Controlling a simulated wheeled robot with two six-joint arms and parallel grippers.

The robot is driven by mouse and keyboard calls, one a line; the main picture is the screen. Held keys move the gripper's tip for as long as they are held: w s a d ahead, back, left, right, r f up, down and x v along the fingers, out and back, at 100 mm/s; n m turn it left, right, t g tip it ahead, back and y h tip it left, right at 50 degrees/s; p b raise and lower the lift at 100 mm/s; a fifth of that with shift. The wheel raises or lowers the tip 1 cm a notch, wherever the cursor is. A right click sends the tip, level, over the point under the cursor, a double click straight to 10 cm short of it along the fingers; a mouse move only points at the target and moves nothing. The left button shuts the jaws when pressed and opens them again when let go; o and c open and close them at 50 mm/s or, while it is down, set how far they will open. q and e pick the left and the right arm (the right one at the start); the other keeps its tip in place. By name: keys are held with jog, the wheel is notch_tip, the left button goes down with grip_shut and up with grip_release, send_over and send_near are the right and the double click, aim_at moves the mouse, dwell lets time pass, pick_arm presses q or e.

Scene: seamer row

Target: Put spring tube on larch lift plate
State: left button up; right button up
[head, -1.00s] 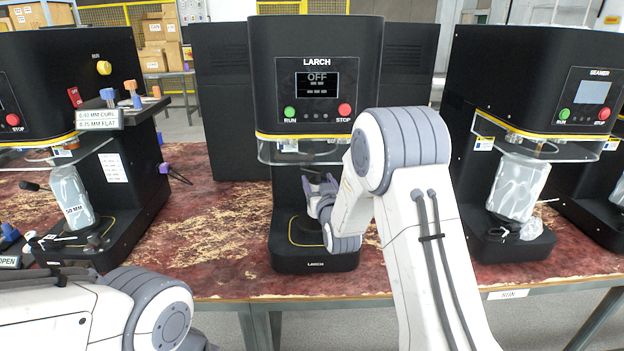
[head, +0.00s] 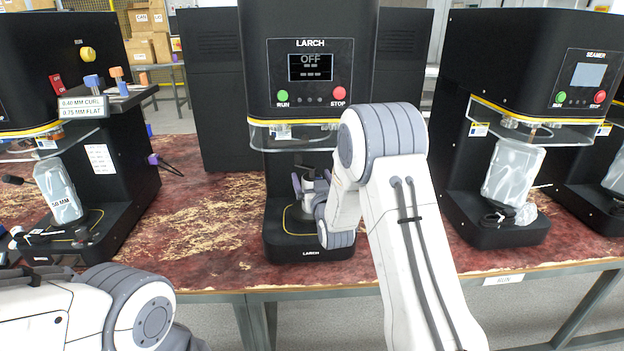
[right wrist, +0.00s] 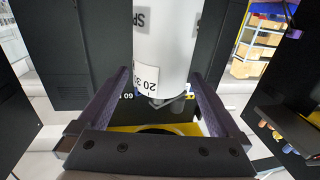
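The LARCH machine (head: 298,22) stands in the middle of the head view, its screen reading OFF. A grey spring tube (head: 314,189) is upright low in its bay, over the dark round lift plate (head: 297,217). My forearm partly hides the contact between them. In the right wrist view the tube (right wrist: 168,45) is pale, with lettering starting "SP" and a number scale. My right gripper (head: 311,182) has its purple fingers spread, one on each side of the tube. They also flank it in the right wrist view (right wrist: 161,75). My left gripper is out of view.
A clear guard (head: 290,143) hangs above the tube. The SEAMER machine (head: 497,60) stands on the right, and a machine with a 50 MM pouch (head: 58,190) on the left. The worn red bench top (head: 205,235) is bare between the machines.

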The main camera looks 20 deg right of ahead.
jog(key=shift+r, duration=0.2)
jog(key=shift+s+a, duration=0.1)
jog(key=shift+s, duration=0.1)
jog(key=s+a+b, duration=0.1)
jog(key=s, duration=1.1)
jog(key=s+a+f+n+g+y, duration=0.25)
jog(key=s+a+g, duration=0.25)
jog(key=a, duration=0.4)
jog(key=s+a+f+n+g+y, duration=0.25)
jog(key=s+a+g, duration=0.2)
jog(key=a, duration=0.55)
jog(key=s+n+g+h, duration=0.1)
jog(key=s+n+g, duration=0.2)
jog(key=s, duration=2.1)
jog(key=a+g, duration=0.1)
jog(key=g, duration=0.4)
jog(key=shift+r+n+h, duration=0.15)
jog(key=shift+n+h, duration=0.15)
jog(key=shift+h, duration=0.1)
jog(key=shift+r, duration=0.15)
